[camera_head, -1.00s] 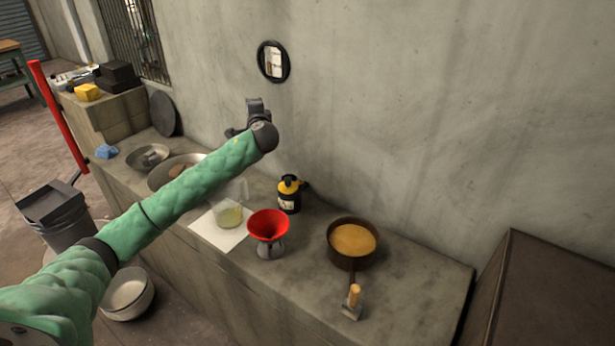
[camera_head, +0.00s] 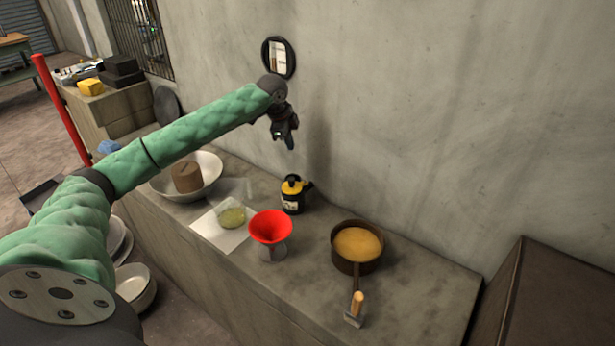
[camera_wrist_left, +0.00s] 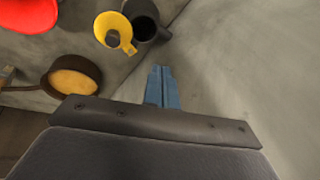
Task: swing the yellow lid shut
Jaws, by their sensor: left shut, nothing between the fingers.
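A small black container (camera_head: 293,205) with a yellow lid (camera_head: 291,187) stands on the concrete counter near the wall. In the left wrist view, the yellow lid (camera_wrist_left: 112,24) shows as a yellow round piece with a dark knob and a tab. It sits beside the open dark mouth of the black container (camera_wrist_left: 146,22), so the lid stands open. My left gripper (camera_head: 289,141) hangs pointing down above the container, apart from it. Its fingers (camera_wrist_left: 162,86) are shut and empty in the left wrist view. My right gripper is not in view.
A red funnel (camera_head: 270,228) on a stand, a pan (camera_head: 334,261) of orange-brown contents and a clear jug (camera_head: 232,215) on white paper stand nearby. A bowl (camera_head: 213,166) holding a brown block is further left.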

